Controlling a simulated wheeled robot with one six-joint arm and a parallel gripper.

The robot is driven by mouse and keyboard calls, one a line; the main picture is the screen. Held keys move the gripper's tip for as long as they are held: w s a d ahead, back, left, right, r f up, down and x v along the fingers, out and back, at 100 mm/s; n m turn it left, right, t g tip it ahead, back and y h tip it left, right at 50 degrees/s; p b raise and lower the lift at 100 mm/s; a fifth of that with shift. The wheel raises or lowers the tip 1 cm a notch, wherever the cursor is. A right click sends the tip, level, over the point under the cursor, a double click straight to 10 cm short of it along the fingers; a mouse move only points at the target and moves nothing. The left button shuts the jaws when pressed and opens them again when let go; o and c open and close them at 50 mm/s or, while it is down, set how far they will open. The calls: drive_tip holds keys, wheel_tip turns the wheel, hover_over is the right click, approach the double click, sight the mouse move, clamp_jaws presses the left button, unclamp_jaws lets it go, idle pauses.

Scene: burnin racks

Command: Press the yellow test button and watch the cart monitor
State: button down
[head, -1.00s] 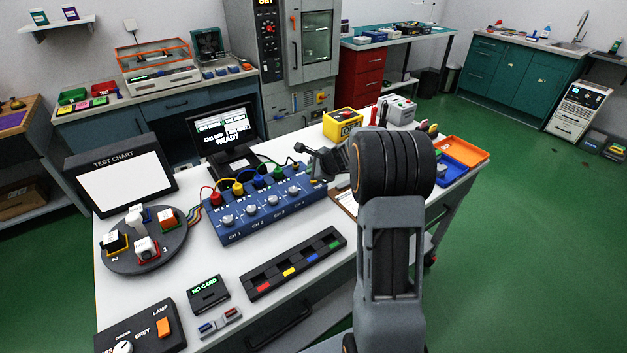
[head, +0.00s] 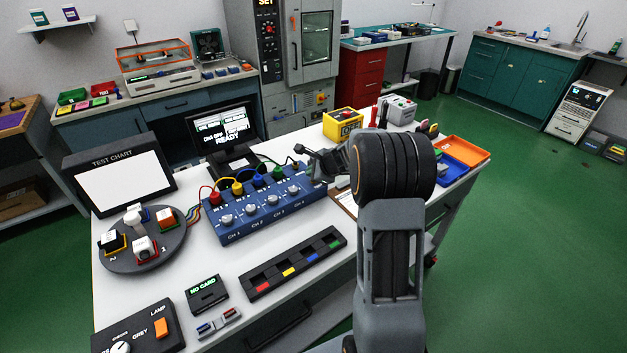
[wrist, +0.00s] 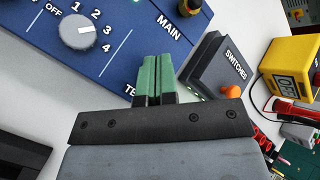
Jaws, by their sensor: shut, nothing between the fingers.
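My gripper (wrist: 155,76) is shut and empty, with its green fingertips over the edge of the blue channel box (wrist: 105,45). In the head view my gripper (head: 309,163) is by the right end of the blue box (head: 260,222). A label beginning "TE" shows beside the fingers in the wrist view; the rest is hidden. I cannot make out the yellow test button, and the fingers may cover it. The cart monitor (head: 221,128) stands behind the box, showing "READY" and smaller lines, one apparently "CH1 OFF".
A grey switches box (wrist: 218,68) with an orange knob sits close to the right of the fingers. A yellow meter (wrist: 292,68) and red probes (wrist: 297,115) lie beyond. A turntable (head: 142,255) and a test chart (head: 122,184) stand on the left.

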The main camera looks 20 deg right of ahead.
drive_tip(key=shift+f+b, duration=0.5)
idle(0.5)
drive_tip(key=shift+r, duration=0.2)
drive_tip(key=shift+r+p, duration=0.7)
drive_tip(key=shift+p, duration=0.05)
drive_tip(key=shift+r, duration=0.1)
wheel_tip(320, 180, up, 5)
drive_tip(key=p, duration=0.4)
idle(1.0)
